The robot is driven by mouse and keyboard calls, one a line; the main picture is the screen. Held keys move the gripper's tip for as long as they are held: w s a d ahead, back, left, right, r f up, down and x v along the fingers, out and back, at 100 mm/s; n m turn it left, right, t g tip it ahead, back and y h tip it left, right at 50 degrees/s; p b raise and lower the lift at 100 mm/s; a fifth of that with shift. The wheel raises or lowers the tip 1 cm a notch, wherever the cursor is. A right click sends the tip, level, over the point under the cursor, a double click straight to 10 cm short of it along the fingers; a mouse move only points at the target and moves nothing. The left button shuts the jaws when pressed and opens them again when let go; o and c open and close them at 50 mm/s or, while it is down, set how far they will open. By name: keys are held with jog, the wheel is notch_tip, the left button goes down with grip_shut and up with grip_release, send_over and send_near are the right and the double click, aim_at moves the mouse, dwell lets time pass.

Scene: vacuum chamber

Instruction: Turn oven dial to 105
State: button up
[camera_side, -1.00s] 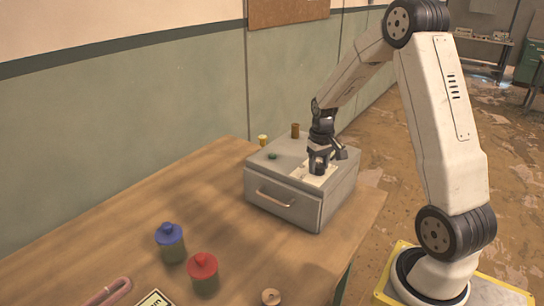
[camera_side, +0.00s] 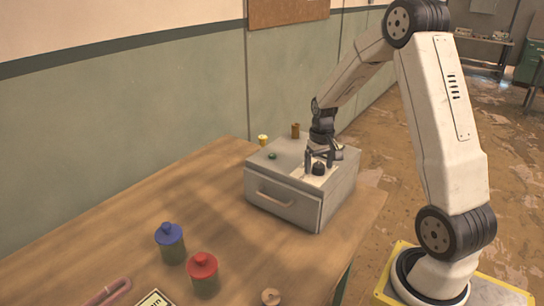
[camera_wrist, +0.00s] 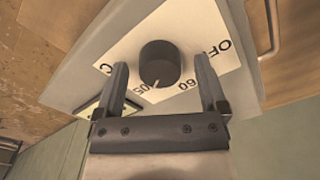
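The oven (camera_side: 290,205) is a grey box with a front handle on the table. Its black round dial (camera_side: 318,169) stands on a white label on top; the dial (camera_wrist: 160,62) also shows in the wrist view. A white pointer line on the dial points between the printed 60 and 105. My gripper (camera_side: 319,157) is open over the dial. In the wrist view, its two fingers (camera_wrist: 161,64) stand apart on either side of the dial, with gaps visible, not gripping it.
A small green button (camera_side: 272,156) is on the oven top. A yellow-topped item (camera_side: 263,140) and a brown one (camera_side: 295,130) stand behind the oven. A blue-lidded jar (camera_side: 170,243) and a red-lidded jar (camera_side: 203,272) stand front left. The table's left middle is clear.

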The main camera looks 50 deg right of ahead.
aim_at(319, 165)
jog(key=shift+r, duration=0.1)
jog(key=shift+r, duration=3.85)
jog(key=s+a+f+n+t, duration=0.1)
jog(key=s+a+f+n, duration=0.1)
jog(key=a, duration=0.6)
jog(key=s+a+f+n, duration=0.2)
jog(key=a, duration=0.6)
jog(key=s+a+f+n+t, duration=0.1)
jog(key=s+a+f+n, duration=0.1)
jog(key=a, duration=0.6)
jog(key=shift+s+t, duration=0.3)
jog(key=shift+s, duration=0.25)
